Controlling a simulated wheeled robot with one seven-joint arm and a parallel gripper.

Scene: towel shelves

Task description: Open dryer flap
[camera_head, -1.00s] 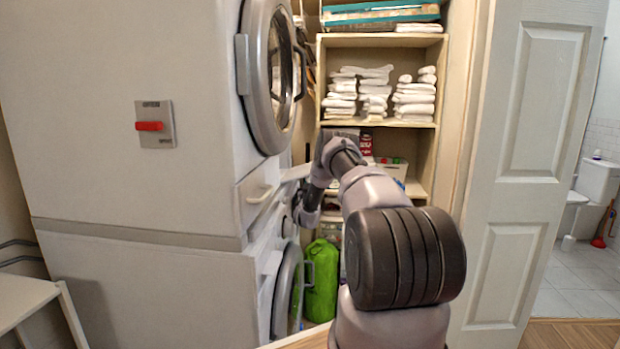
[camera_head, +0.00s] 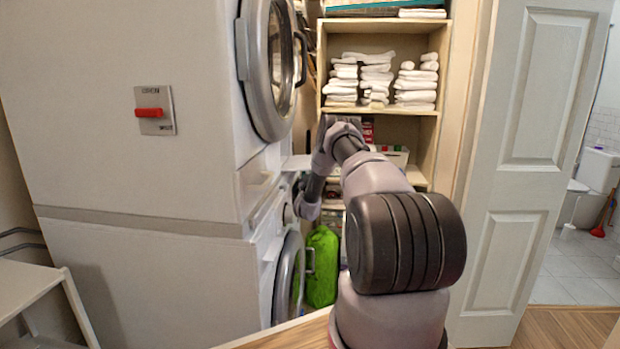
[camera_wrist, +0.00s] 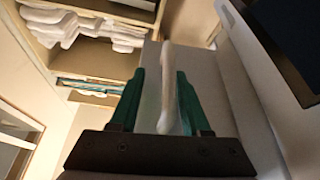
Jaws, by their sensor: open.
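The dryer (camera_head: 200,120) is the white upper machine of a stack, with a round glass door (camera_head: 270,65) that looks closed. Its flap (camera_head: 258,185) is the small white front panel below that door. In the wrist view, a white bar handle (camera_wrist: 168,65) stands out from a pale panel. My gripper (camera_wrist: 161,74) is open, with one green finger on each side of this handle. I cannot tell whether either finger touches it. In the head view my gripper's fingers are not clear beside the machine front, and whether the flap is ajar is unclear.
Shelves with stacked white towels (camera_head: 375,78) stand behind my arm. A lower machine with a round door (camera_head: 288,278) is below the dryer. A green bag (camera_head: 322,265) stands beside it. A white panelled door (camera_head: 520,170) is at the right, and a small table (camera_head: 30,290) at the left.

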